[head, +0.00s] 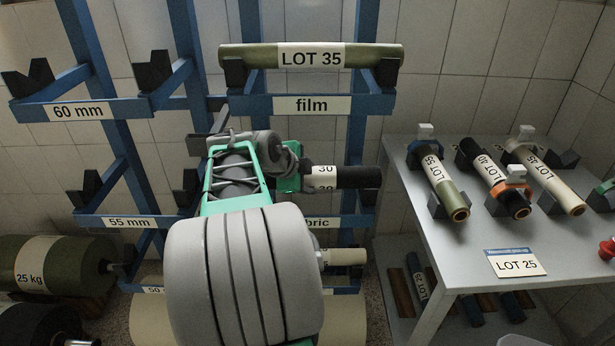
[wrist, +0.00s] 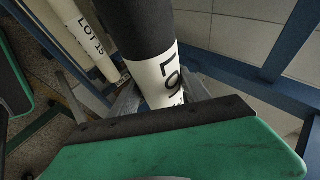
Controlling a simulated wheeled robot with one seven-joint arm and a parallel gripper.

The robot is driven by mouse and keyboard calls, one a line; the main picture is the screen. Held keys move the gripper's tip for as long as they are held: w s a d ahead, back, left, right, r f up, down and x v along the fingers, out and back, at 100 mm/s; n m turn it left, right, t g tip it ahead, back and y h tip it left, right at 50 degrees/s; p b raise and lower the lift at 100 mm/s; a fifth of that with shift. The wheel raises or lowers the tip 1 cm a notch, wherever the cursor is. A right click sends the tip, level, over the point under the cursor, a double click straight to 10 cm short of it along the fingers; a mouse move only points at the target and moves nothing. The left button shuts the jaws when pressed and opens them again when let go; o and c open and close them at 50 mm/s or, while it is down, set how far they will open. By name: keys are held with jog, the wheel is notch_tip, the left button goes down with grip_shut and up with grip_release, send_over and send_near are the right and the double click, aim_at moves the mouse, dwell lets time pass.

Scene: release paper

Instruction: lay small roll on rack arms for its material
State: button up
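A small black roll with a white LOT 30 label (head: 358,177) lies level at the fabric arms (head: 322,223) of the blue rack. My arm hides its left part. An olive LOT 35 roll (head: 230,57) rests on the film arms (head: 312,105). A cream roll (head: 345,257) lies lower, and a cream roll shows in the wrist view (wrist: 78,35).
The grey table (head: 450,255) at right bears several rolls in cradles, including a green one (head: 430,165), and a LOT 25 card (head: 516,263). Its lower shelf holds more rolls. The 60 mm arms (head: 75,108) are empty.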

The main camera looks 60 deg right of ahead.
jog(key=o, duration=0.5)
jog(key=v, duration=0.8)
jog(key=shift+d+b, duration=0.1)
jog(key=shift+b, duration=0.3)
jog(key=x, duration=0.8)
jog(key=shift+p, duration=0.4)
jog(key=shift+s+r, duration=0.1)
